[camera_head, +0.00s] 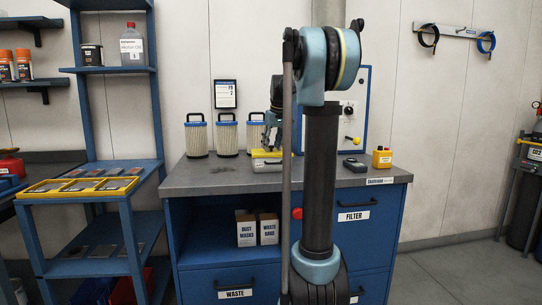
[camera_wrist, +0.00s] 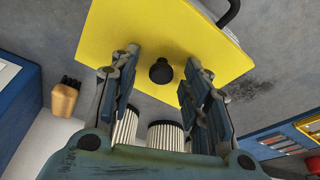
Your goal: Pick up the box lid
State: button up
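The box lid (camera_wrist: 150,35) is a flat yellow plate with a black round knob (camera_wrist: 160,71) in its middle. In the head view the yellow lid (camera_head: 268,153) lies on a low box on the grey bench top, partly hidden by my arm. My gripper (camera_wrist: 161,66) is open, with one finger on each side of the knob and clear gaps to it. In the head view my gripper (camera_head: 272,132) points down just above the lid. Whether the fingertips touch the lid cannot be told.
Several pleated filters (camera_head: 197,137) stand behind the lid on the bench (camera_head: 215,178). A yellow-orange container (camera_head: 382,157) and a small dark object (camera_head: 353,164) stand to the right. A blue shelf rack with a yellow tray (camera_head: 48,192) is at the left. The bench's front left is clear.

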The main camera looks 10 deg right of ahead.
grip_shut()
jog(key=shift+r, duration=0.1)
notch_tip(320, 180, up, 9)
jog(key=shift+f, duration=4.35)
